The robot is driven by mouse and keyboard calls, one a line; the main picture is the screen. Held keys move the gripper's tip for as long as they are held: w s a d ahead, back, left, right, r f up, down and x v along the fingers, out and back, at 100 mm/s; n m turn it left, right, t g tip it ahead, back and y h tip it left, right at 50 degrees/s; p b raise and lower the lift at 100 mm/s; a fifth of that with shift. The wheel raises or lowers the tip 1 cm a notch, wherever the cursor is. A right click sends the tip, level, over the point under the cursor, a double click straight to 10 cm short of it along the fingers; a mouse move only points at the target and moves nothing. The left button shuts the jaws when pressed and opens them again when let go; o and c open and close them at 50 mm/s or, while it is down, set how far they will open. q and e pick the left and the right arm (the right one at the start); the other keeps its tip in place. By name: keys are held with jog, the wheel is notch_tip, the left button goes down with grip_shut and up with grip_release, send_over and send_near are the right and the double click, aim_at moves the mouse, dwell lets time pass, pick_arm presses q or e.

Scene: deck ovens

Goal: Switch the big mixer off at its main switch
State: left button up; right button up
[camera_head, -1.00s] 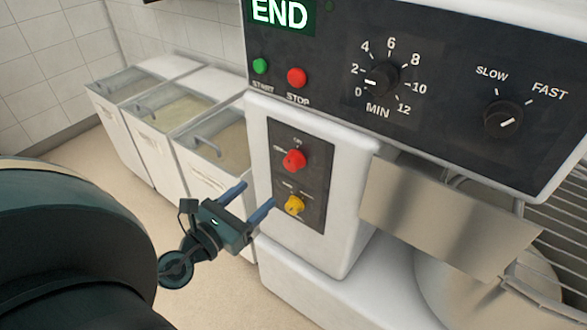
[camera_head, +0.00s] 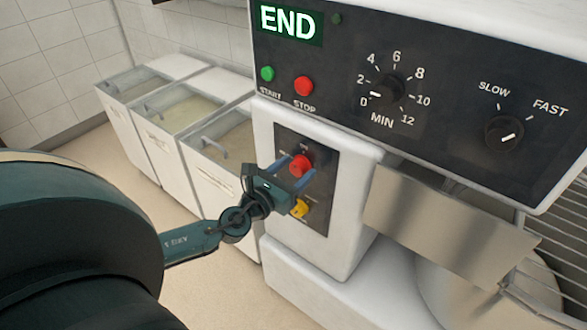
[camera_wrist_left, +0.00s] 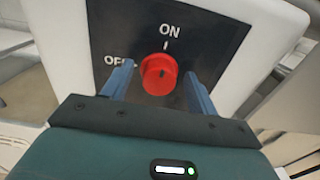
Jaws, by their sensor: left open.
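The big mixer (camera_head: 330,262) has a dark switch plate (camera_head: 318,222) on its white column. A red rotary switch (camera_head: 300,166) sits high on the plate, with a yellow knob (camera_head: 300,208) below it. In the left wrist view the red switch (camera_wrist_left: 158,74) shows the labels ON above and OFF at its left; its mark points up toward ON. My left gripper (camera_head: 292,170) is open, its blue fingers on either side of the red switch. In the wrist view a gap shows between each finger and the knob. My right gripper is not in view.
The control panel (camera_head: 440,120) above carries a lit END display (camera_head: 288,24), green start and red stop buttons, a minute dial and a speed dial. A metal guard and bowl (camera_head: 450,285) are at right. Several white bins (camera_head: 150,120) stand behind at left.

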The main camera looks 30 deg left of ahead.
pick_arm(q)
jog(key=shift+c, duration=0.3)
jog(key=c, duration=0.9)
